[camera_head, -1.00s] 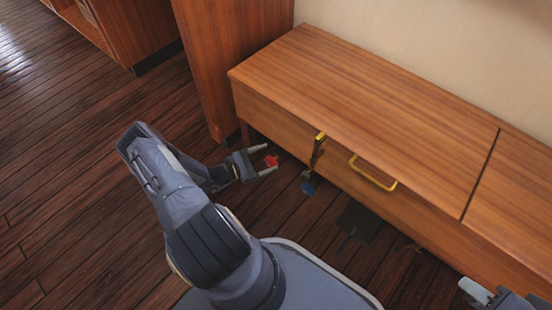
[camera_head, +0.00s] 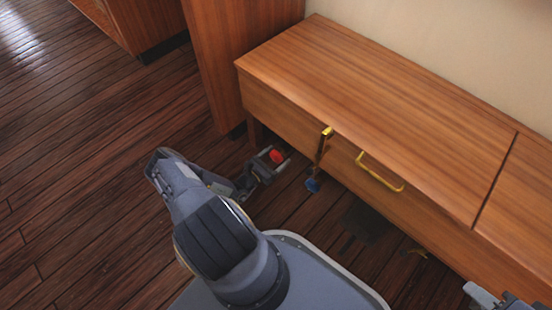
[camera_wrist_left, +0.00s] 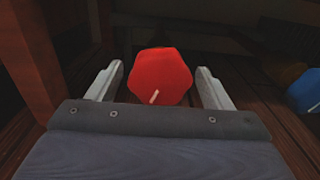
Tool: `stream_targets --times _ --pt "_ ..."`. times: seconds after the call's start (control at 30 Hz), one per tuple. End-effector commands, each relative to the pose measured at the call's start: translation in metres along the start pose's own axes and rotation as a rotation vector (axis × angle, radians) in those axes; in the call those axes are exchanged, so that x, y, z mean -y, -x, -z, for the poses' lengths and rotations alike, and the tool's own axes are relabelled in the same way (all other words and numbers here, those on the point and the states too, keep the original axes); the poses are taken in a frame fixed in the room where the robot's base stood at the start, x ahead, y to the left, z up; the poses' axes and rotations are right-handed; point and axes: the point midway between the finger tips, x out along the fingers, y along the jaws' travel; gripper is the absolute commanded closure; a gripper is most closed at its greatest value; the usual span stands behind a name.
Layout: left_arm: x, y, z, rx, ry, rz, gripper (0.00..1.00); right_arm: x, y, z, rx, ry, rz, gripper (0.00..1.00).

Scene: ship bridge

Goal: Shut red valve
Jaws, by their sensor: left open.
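The red valve (camera_head: 277,156) is a red knob low beneath the left end of the wooden cabinet. In the left wrist view the knob (camera_wrist_left: 162,76) is rounded and many-sided, with a short pale mark near its lower edge. My left gripper (camera_head: 274,162) is open, with its fingers on either side of the knob. In the left wrist view dark gaps show between the knob and both fingers. My right gripper (camera_head: 490,296) shows only in part at the lower right corner; its fingers cannot be made out.
A blue knob (camera_head: 312,185) is low to the right of the red one, also in the wrist view (camera_wrist_left: 306,92). The wooden cabinet (camera_head: 400,110) overhangs them, with a yellow handle (camera_head: 380,172) on its front. A cabinet leg (camera_wrist_left: 38,60) stands close left of the gripper. Open floor lies left.

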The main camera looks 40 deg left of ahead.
Motion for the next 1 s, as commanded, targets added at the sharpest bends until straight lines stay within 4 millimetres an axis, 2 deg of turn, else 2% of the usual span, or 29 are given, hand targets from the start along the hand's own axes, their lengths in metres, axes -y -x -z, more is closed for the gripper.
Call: stream_targets --times 0.27,0.6,1.0 --pt "-0.0002 -0.0016 -0.0005 0.000 -0.001 0.000 0.28 -0.0001 -0.0001 0.0000 0.000 0.000 0.000 0.64" --pt "0.0000 -0.0014 -0.0005 0.000 0.000 0.001 0.70 -0.0001 -0.0001 0.0000 0.000 0.000 0.000 0.64" --pt "-0.0003 -0.0013 -0.0018 0.000 -0.089 -0.001 0.70 0.0025 0.0055 0.0028 0.000 0.000 0.000 0.64"
